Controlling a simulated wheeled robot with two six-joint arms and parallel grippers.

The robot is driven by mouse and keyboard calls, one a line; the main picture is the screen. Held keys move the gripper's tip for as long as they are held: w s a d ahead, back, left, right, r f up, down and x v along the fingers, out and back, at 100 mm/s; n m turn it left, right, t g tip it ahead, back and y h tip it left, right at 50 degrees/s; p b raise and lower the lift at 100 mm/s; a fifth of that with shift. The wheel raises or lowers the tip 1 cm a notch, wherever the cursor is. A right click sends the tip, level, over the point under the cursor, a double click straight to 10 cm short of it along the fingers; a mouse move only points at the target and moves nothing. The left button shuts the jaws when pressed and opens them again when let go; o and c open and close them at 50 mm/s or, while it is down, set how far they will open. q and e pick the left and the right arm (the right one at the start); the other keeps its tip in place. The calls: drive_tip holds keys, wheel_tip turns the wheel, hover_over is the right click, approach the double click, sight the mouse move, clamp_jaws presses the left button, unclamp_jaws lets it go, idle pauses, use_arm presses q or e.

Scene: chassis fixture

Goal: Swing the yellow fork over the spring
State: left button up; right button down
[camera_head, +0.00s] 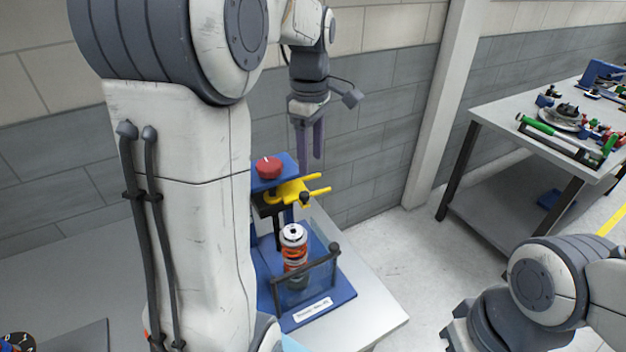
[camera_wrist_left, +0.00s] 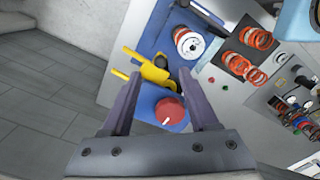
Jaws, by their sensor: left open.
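The yellow fork (camera_head: 293,191) sits on the blue chassis fixture (camera_head: 338,292), beside a red knob (camera_head: 268,167), with its prongs pointing right. The spring (camera_head: 294,258) is orange and stands upright lower on the fixture, with a white cap on top. The fork is above and behind the spring, not over it. My left gripper (camera_head: 311,150) is open and empty, above and behind the fork, pointing down. In the left wrist view the fork (camera_wrist_left: 150,70) lies beyond the open fingers (camera_wrist_left: 165,105), and the spring's white top (camera_wrist_left: 188,44) is farther off. My right gripper is out of view.
A clear guard with a dark bar (camera_head: 308,281) stands in front of the spring. Loose orange springs (camera_wrist_left: 257,39) lie on a dark mat in the left wrist view. A second table (camera_head: 505,118) with tools stands at the right. Open floor lies between.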

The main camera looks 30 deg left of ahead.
sight(304, 193)
use_arm(q)
drive_tip(key=shift+n, duration=0.7)
drive_tip(key=f, duration=0.3)
drive_tip(key=a+f+p, duration=0.1)
drive_tip(key=f, duration=0.6)
drive_tip(key=shift+a, duration=0.4)
clamp_jaws()
